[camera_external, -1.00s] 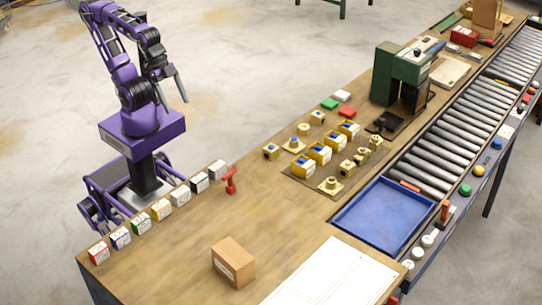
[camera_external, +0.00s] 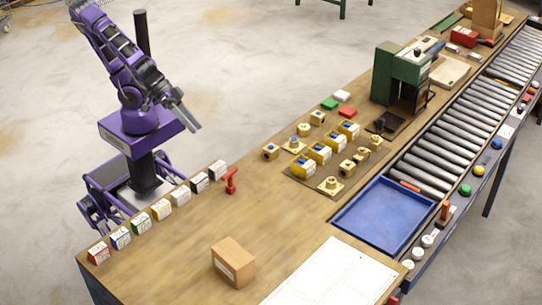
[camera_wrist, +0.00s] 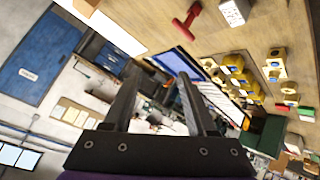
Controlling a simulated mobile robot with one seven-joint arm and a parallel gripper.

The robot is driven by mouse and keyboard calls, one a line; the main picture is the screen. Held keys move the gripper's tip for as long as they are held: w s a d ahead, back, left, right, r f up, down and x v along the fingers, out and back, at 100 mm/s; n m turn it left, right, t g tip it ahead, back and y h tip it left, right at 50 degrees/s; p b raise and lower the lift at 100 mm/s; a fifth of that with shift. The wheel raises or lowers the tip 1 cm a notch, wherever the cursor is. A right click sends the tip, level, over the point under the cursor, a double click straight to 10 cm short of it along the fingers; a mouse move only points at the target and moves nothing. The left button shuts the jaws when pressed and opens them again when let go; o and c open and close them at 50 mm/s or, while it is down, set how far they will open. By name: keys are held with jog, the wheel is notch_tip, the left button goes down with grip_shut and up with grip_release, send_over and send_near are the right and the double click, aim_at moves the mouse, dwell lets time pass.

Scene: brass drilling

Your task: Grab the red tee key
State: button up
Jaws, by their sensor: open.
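The red tee key (camera_external: 230,181) stands on the wooden bench near its edge on my side, beside the right end of a row of small boxes. In the wrist view the red tee key (camera_wrist: 187,21) shows at the top, above my fingers and apart from them. My gripper (camera_external: 190,118) is open and empty. It is in the air off the bench's edge, above and to the left of the key. The two parted fingers of my gripper (camera_wrist: 157,90) show in the wrist view with nothing between them.
A row of labelled boxes (camera_external: 161,209) lines the near edge, left of the key. A cardboard box (camera_external: 233,262) stands in front. The bench right around the key is mostly clear.

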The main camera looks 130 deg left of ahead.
jog(key=w+d+r+n+t+h, duration=0.35)
jog(key=w+d+n+h, duration=0.5)
jog(key=d, duration=0.55)
jog(key=w+a+f+m, duration=0.1)
jog(key=a+f+m, duration=0.1)
jog(key=a+m, duration=0.6)
jog(key=w+a+f+m, duration=0.15)
jog(key=a+m, duration=0.35)
jog(key=a, duration=0.7)
jog(key=s+a+f+m, duration=0.4)
jog(key=a+f+m, duration=0.2)
jog(key=f, duration=0.1)
jog(key=m+g+h, duration=0.3)
jog(key=m, duration=0.3)
send_near(230, 185)
jog(key=b+x, duration=0.3)
jog(key=b, duration=0.1)
jog(key=shift+d+f+y, duration=0.1)
jog(key=shift+y, duration=0.15)
jog(key=b+x, duration=0.2)
jog(key=x, duration=0.3)
jog(key=shift+w+f, duration=0.1)
jog(key=shift+f, duration=0.05)
jog(key=shift+w+d, duration=0.25)
